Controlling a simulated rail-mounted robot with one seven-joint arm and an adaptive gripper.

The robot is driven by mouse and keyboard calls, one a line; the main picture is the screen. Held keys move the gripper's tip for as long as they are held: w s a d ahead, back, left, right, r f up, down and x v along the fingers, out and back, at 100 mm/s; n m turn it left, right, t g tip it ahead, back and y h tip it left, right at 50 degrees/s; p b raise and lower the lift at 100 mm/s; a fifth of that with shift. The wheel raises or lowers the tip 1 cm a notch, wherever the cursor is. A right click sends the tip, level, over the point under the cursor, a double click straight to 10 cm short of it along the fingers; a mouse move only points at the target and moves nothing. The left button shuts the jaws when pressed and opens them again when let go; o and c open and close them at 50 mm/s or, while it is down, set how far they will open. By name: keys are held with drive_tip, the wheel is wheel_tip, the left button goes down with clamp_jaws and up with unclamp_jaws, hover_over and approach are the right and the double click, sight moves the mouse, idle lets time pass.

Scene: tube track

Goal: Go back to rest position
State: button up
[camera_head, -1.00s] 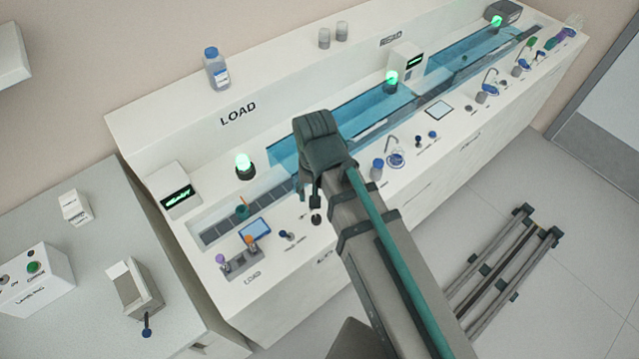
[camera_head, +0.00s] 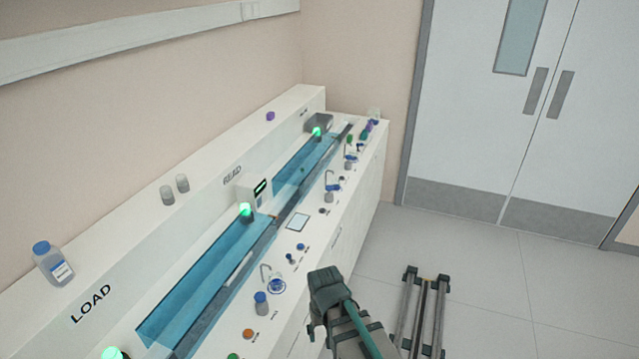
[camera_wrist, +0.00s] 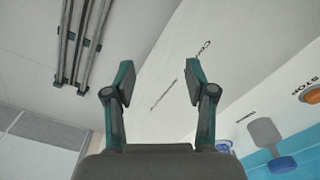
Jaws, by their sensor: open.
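My gripper (camera_wrist: 157,82) shows in the wrist view with its two fingers spread apart and nothing between them. Behind the fingers are the white front of the bench and the grey floor. In the head view my arm's wrist part (camera_head: 328,290) is at the lower middle, beside the front edge of the long white bench (camera_head: 335,232). The fingers are hidden there.
The bench carries blue-covered channels (camera_head: 205,285), green lamps, a blue-capped bottle (camera_head: 52,263) and small controls along its front. My rail (camera_head: 425,310) lies on the floor. Double doors (camera_head: 505,120) stand at the back right. The floor between is clear.

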drive_tip(key=s+d+f+m, duration=0.1)
drive_tip(key=d+f, duration=0.3)
drive_tip(key=d, duration=0.4)
drive_tip(key=d+f+m, duration=0.1)
drive_tip(key=d+f, duration=0.2)
drive_tip(key=d, duration=0.5)
drive_tip(key=s+f+g, duration=0.3)
drive_tip(key=s+f, duration=0.6)
drive_tip(key=s, duration=0.5)
drive_tip(key=s+f+g, duration=0.3)
drive_tip(key=s+f, duration=0.6)
drive_tip(key=s, duration=0.6)
drive_tip(key=shift+g, duration=0.4)
drive_tip(key=shift+s, duration=0.1)
